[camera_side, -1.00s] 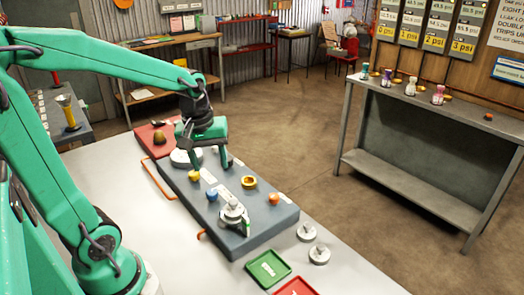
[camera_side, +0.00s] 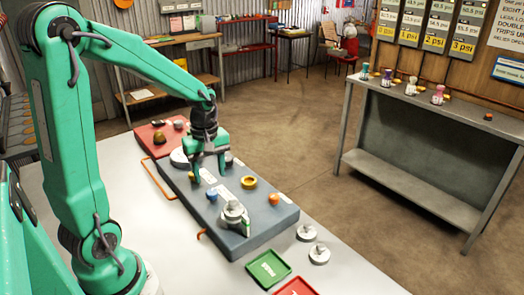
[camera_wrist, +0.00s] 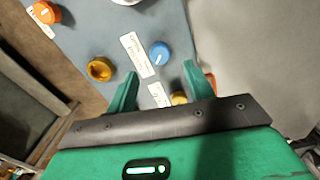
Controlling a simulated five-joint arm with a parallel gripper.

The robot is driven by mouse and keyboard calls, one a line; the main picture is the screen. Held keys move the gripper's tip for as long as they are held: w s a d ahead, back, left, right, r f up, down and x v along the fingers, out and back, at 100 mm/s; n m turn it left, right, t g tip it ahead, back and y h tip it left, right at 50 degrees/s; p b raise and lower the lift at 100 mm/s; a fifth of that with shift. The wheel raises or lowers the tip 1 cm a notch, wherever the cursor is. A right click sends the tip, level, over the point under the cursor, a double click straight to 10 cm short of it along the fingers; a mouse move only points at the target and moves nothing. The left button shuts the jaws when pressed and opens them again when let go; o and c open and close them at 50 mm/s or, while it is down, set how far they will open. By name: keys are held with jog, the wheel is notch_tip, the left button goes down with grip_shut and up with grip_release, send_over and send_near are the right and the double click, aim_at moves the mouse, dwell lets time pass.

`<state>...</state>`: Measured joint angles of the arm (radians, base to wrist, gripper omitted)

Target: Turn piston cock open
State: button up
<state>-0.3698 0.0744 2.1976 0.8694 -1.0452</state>
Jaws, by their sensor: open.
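My gripper (camera_side: 209,176) is open and empty, pointing down over the grey panel (camera_side: 268,228). Its fingers also show in the wrist view (camera_wrist: 160,75), spread apart. A blue knob (camera_side: 212,196) with a white line shows between and beyond the fingertips in the wrist view (camera_wrist: 159,53). A silver fitting (camera_side: 234,213) with a lever stands near the panel's front end. The labels are too small to read, so I cannot tell which part is the piston cock.
A brass ring (camera_side: 249,182) and an orange knob (camera_side: 274,199) sit further right on the panel. Silver round pieces (camera_side: 319,254) and a green tray (camera_side: 268,268) lie on the white table. A red panel (camera_side: 152,141) is at the back left.

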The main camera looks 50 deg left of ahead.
aim_at(212, 191)
jog(key=shift+f, duration=3.2)
jog(key=c, duration=1)
